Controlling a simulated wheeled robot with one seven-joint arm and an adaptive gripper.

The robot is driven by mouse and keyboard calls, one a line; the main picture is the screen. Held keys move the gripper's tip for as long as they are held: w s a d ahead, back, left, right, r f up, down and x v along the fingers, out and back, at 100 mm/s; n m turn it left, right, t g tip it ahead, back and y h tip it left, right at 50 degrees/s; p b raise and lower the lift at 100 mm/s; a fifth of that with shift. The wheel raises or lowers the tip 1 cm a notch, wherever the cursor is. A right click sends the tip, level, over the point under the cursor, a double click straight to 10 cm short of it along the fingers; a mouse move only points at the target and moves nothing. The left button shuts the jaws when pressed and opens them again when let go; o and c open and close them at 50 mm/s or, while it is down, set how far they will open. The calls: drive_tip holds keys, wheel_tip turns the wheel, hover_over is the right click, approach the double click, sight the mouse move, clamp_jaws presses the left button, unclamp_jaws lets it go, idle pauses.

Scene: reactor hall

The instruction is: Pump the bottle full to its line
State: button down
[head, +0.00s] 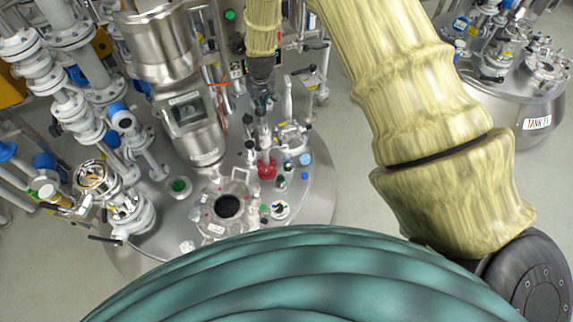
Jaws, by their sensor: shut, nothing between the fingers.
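My gripper (262,100) is at the upper middle of the head view, at the end of my yellow-sleeved arm. It points down over the steel vessel lid (312,205) and looks shut and empty. Just below it, dark-topped fittings stand on the lid, one with a red base (266,169). Small blue-capped items (305,159) are to the right of that base. I cannot tell which of these, if any, is the bottle or the pump, and no fill line can be made out.
A round dark opening (228,206) is in the lid's front part. A steel column with a sight window (190,112) rises left of my gripper. Pipes and valves (72,110) crowd the left. Another tank (520,100) stands at the right, with bare floor between.

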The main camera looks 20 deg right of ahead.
drive_tip(key=shift+s+f+b, duration=0.1)
drive_tip(key=shift+f+b, duration=1.1)
drive_tip(key=shift+f, duration=1.15)
drive_tip(key=shift+r, duration=0.1)
drive_tip(key=shift+r+p, duration=1.55)
drive_tip(key=shift+r, duration=1.3)
wheel_tip(320, 180, up, 6)
drive_tip(key=p, duration=0.3)
drive_tip(key=shift+f, duration=0.1)
